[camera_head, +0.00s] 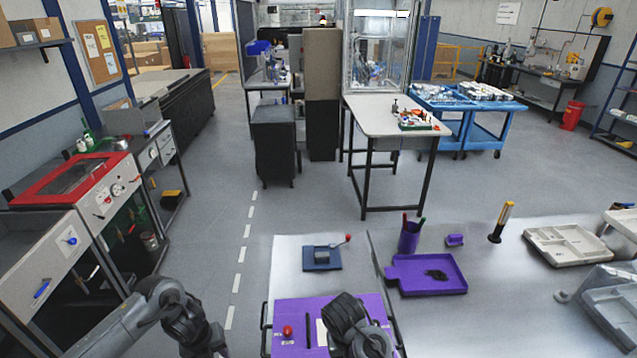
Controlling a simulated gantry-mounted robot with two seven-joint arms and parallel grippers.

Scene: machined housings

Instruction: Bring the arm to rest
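My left arm (165,305) comes in from the lower left and bends down out of the bottom edge. Its gripper fingers are not in view. A dark, ribbed part of my other arm (347,318) shows at the bottom centre, above a purple mat (286,312). It covers part of the mat, and no fingers of that gripper can be seen. A red ball-like thing (287,331) and a thin dark bar (308,330) lie on the mat, left of this arm part.
A dark blue block (321,258) with a red-knobbed lever sits behind the mat. On the right bench are a purple tray (430,274), a purple pen cup (409,237), a yellow-black tool (501,222) and pale divided trays (567,246). A red-framed cabinet (75,180) stands left.

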